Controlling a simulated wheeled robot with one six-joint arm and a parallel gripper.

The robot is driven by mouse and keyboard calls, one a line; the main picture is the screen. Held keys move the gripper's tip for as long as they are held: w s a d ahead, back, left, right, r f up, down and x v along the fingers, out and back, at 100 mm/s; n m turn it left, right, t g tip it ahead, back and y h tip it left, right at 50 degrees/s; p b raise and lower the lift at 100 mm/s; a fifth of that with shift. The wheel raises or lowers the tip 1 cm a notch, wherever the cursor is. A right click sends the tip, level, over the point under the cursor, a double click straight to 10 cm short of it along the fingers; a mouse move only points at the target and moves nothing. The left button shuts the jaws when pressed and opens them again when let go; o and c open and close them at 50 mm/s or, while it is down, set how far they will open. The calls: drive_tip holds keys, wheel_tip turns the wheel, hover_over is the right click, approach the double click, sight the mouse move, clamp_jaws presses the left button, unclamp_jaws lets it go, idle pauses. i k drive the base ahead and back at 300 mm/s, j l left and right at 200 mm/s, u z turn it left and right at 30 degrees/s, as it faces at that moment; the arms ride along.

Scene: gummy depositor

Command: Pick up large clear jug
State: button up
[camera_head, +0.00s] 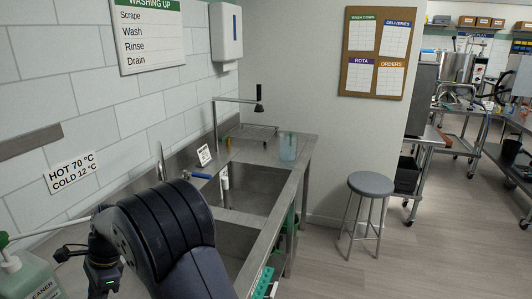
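A clear, slightly bluish jug (287,147) stands upright at the far end of the metal sink unit, on the flat drainboard (258,140) past the basins. It is small in the picture, so its handle cannot be made out. My dark arm fills the lower left foreground and hides part of the near basin. My gripper's fingers do not show, and nothing of mine is near the jug.
A tap with a blue handle (202,175) and a tall spray arm (240,101) rise along the sink's wall side. A green cleaner bottle (30,275) stands at the lower left. A grey stool (371,186) stands right of the sink. The floor between them is open.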

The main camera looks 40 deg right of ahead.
sight(288, 141)
drive_tip(key=z, duration=1.5)
